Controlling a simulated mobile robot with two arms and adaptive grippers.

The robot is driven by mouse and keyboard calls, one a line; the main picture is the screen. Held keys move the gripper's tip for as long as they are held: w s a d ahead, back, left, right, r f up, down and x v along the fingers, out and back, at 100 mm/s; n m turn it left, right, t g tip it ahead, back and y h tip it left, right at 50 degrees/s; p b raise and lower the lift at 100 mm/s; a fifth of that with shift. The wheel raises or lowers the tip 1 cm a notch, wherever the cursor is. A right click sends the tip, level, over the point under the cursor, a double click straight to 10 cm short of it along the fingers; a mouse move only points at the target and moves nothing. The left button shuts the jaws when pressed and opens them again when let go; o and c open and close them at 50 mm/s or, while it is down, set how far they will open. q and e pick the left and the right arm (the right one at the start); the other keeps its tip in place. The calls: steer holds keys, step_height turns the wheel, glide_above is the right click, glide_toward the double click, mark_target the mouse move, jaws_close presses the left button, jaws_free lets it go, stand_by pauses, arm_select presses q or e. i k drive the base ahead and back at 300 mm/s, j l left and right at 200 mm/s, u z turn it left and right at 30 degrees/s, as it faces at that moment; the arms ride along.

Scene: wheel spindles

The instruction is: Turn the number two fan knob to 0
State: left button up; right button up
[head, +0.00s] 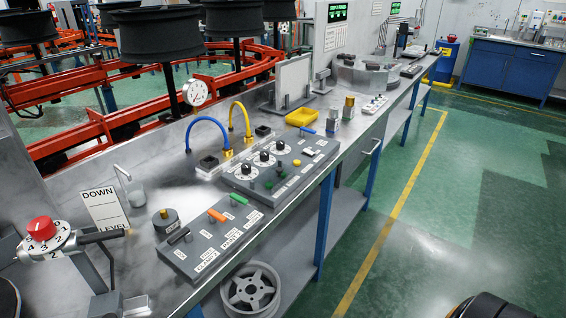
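A grey control panel (240,182) on the workbench carries three black knobs on white round dials: a near one (247,168), a middle one (264,156) and a far one (280,145). The labels and pointer settings are too small to read, so I cannot tell which is the number two fan knob. A larger red knob (41,229) sits on a white numbered dial at the far left of the bench. Neither of my grippers can be made out. Dark rounded shapes, cut off at the lower left and lower right edges, may be parts of my arms.
A second panel (190,262) with black, orange and green handles lies at the bench's near edge. A wheel rim (251,289) lies below.

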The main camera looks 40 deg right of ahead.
mark_target(281, 144)
steer(key=i+l, duration=0.15)
steer(key=l, duration=0.15)
steer(key=i+l, duration=0.15)
steer(key=l, duration=0.2)
steer(key=i+l, duration=0.15)
steer(key=l, duration=0.15)
steer(key=i+l, duration=0.15)
steer(key=l, duration=0.2)
